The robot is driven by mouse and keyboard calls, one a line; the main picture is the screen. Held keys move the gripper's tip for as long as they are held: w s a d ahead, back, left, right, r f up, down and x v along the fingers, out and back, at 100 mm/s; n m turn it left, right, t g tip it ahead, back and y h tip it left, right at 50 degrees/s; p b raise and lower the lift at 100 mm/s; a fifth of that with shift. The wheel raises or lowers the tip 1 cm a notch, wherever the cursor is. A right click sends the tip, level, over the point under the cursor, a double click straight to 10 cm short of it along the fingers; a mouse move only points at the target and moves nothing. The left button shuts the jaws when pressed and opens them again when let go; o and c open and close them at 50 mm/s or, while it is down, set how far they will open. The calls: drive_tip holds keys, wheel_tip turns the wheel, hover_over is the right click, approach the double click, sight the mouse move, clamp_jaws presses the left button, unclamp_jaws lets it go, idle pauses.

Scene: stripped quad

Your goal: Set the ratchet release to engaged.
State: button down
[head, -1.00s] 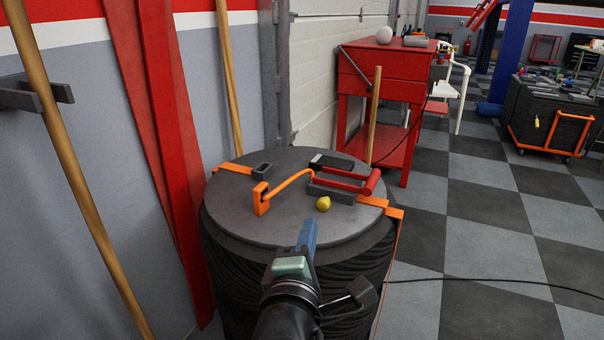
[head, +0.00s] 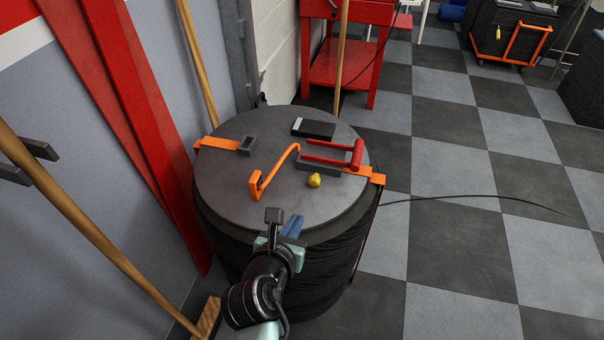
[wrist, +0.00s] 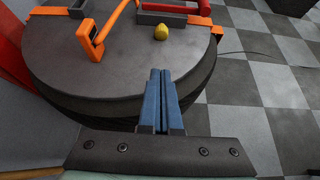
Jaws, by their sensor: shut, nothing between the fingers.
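The ratchet (head: 322,163) lies on the round dark top of a stack of tyres (head: 225,200). It has a grey body and a red U-shaped handle (head: 354,154) with a thick red grip at its right end. In the wrist view only part of the ratchet (wrist: 172,8) shows at the top edge. My gripper (head: 294,226) is shut and empty at the near edge of the top, short of the ratchet; its blue fingers (wrist: 159,100) touch each other in the wrist view.
A small yellow object (head: 314,181) lies between my gripper and the ratchet. A dark flat box (head: 313,128) and a grey open block (head: 247,146) sit farther back. Wooden poles and red beams (head: 120,110) stand at the left. Checkered floor is open at the right.

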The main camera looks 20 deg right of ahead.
drive_tip(key=shift+d+f, duration=0.1)
idle(0.3)
drive_tip(key=b, duration=0.4)
approach(313, 186)
drive_tip(key=f, duration=0.1)
drive_tip(key=w+f, duration=0.1)
drive_tip(key=d+f, duration=0.1)
drive_tip(key=shift+w+f, duration=0.15)
drive_tip(key=shift+f, duration=0.05)
drive_tip(key=shift+w+d+r+b, duration=0.15)
drive_tip(key=shift+w+d, duration=0.15)
drive_tip(key=shift+w, duration=0.15)
drive_tip(key=shift+w+d+f+b, duration=0.1)
drive_tip(key=shift+w+d+b, duration=0.05)
drive_tip(key=shift+w+d, duration=0.3)
drive_tip(key=shift+w+d+r, duration=0.15)
drive_tip(key=shift+w+d, duration=0.2)
drive_tip(key=shift+w, duration=0.35)
